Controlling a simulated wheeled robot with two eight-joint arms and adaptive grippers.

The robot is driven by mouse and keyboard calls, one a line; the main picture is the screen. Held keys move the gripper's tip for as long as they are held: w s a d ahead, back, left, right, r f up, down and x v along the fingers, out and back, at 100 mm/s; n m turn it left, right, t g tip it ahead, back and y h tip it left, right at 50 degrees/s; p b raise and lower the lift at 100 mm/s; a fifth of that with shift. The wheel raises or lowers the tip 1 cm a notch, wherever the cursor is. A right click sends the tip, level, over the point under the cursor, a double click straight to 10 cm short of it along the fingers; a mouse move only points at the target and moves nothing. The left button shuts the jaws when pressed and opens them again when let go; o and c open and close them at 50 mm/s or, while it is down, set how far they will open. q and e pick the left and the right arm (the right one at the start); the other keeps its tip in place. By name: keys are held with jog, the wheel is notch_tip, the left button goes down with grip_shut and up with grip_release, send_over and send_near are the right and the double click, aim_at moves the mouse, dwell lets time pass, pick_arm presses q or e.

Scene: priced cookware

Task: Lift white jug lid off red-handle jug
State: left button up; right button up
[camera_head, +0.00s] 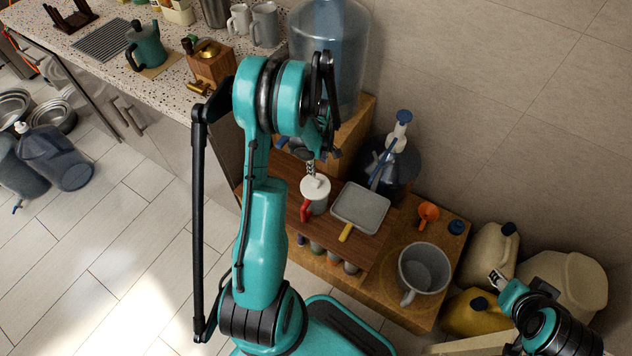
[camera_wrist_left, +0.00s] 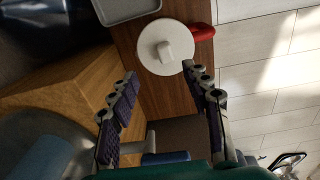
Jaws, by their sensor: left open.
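The red-handle jug stands on a brown wooden board in the head view, with its white lid (camera_head: 316,187) on top and its red handle (camera_head: 305,211) toward the lower left. In the left wrist view the round white lid (camera_wrist_left: 148,40) shows from above with a white knob (camera_wrist_left: 166,51), and the red handle (camera_wrist_left: 201,32) sticks out at its right. My left gripper (camera_wrist_left: 160,71) is open and empty, its fingertips on either side of the lid's lower edge in the picture. In the head view my left gripper (camera_head: 311,165) is partly hidden by its arm. My right gripper (camera_head: 497,278) is at the lower right, its jaws unclear.
A grey square pan (camera_head: 360,208) with a yellow handle lies right of the jug. A dark blue bottle with a pump (camera_head: 403,118) stands behind. A grey pot (camera_head: 424,267) and an orange funnel (camera_head: 428,213) are to the right. A wooden block (camera_wrist_left: 70,75) rises beside my left gripper.

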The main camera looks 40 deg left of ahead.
aim_at(315, 181)
pick_arm(q)
jog(key=shift+s+a+f+n, duration=0.25)
jog(key=shift+a+f+n, duration=0.1)
jog(key=shift+f, duration=0.3)
jog(key=shift+s+a+f+n, duration=0.2)
jog(key=shift+a+f+n, duration=0.1)
jog(key=shift+f, duration=0.3)
notch_tip(315, 181, down, 3)
jog(key=shift+b, duration=0.45)
jog(key=f, duration=0.1)
jog(key=f+b, duration=0.1)
jog(key=f, duration=0.1)
jog(key=f+b, duration=0.1)
jog(key=shift+w+d+f, duration=0.15)
jog(key=shift+d+f, duration=0.05)
jog(key=shift+d, duration=0.1)
jog(key=shift+f, duration=0.35)
jog(key=shift+r, duration=0.1)
jog(key=shift+c, duration=1.2)
grip_shut()
